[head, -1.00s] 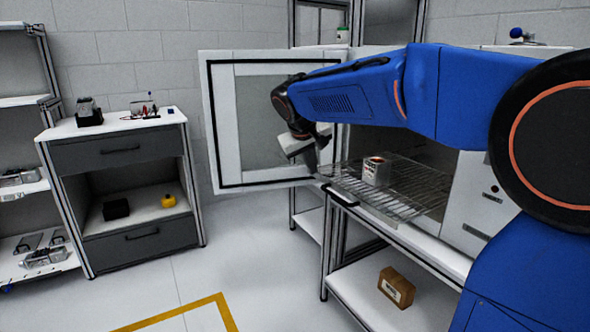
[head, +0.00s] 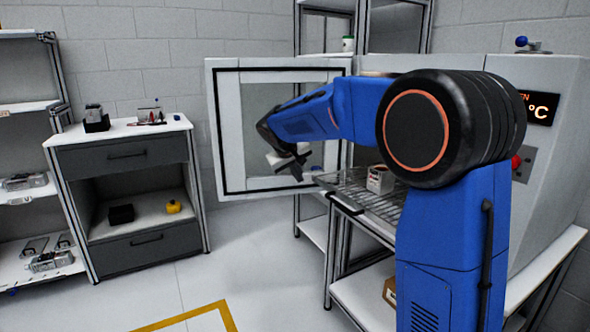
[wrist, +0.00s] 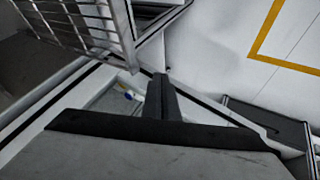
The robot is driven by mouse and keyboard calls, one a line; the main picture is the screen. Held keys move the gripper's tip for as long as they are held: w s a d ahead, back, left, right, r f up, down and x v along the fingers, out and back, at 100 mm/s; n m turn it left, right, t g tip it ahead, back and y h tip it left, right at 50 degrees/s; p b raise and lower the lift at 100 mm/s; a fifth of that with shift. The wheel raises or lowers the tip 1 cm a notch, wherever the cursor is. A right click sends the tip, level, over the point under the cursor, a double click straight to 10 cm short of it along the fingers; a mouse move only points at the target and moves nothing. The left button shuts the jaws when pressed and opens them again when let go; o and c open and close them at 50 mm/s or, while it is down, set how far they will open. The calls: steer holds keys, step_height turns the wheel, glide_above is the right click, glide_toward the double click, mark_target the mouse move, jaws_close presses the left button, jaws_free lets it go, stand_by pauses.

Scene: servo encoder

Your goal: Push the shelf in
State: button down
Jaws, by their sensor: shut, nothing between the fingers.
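The wire shelf (head: 345,186) sticks out of the oven's opening. A white and brown can-like container (head: 380,179) stands on it. My blue arm hides part of the shelf and most of the opening. My gripper (head: 301,172) is shut and empty, to the left of the shelf's outer end and in front of the open door (head: 233,125). In the wrist view my gripper's fingers (wrist: 161,92) show close together, just below the corner of the wire shelf (wrist: 92,22). I cannot tell whether they touch it.
The oven (head: 555,150) has a lit display and stands on a framed bench. The door is swung wide open to the left. A grey drawer cabinet (head: 118,157) stands further left, with open floor (head: 245,260) between. A brown box (head: 389,292) is partly hidden below.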

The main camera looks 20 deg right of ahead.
mark_target(368, 166)
steer(key=shift+w+d+f, duration=0.25)
steer(key=shift+d, duration=0.55)
steer(key=shift+w+d+f, duration=0.25)
steer(key=shift+w+d, duration=0.05)
steer(key=shift+d, duration=0.45)
steer(key=shift+w+d+f, duration=0.25)
steer(key=shift+d, duration=0.55)
steer(key=w+d, duration=0.1)
steer(key=d, duration=0.8)
steer(key=w+d, duration=0.2)
steer(key=d, duration=0.6)
steer(key=w+d, duration=0.2)
steer(key=d, duration=0.7)
steer(key=shift+w+d, duration=0.1)
steer(key=shift+d, duration=0.25)
steer(key=shift+d+r, duration=0.1)
steer(key=shift+d, duration=0.15)
steer(key=shift+d, duration=0.1)
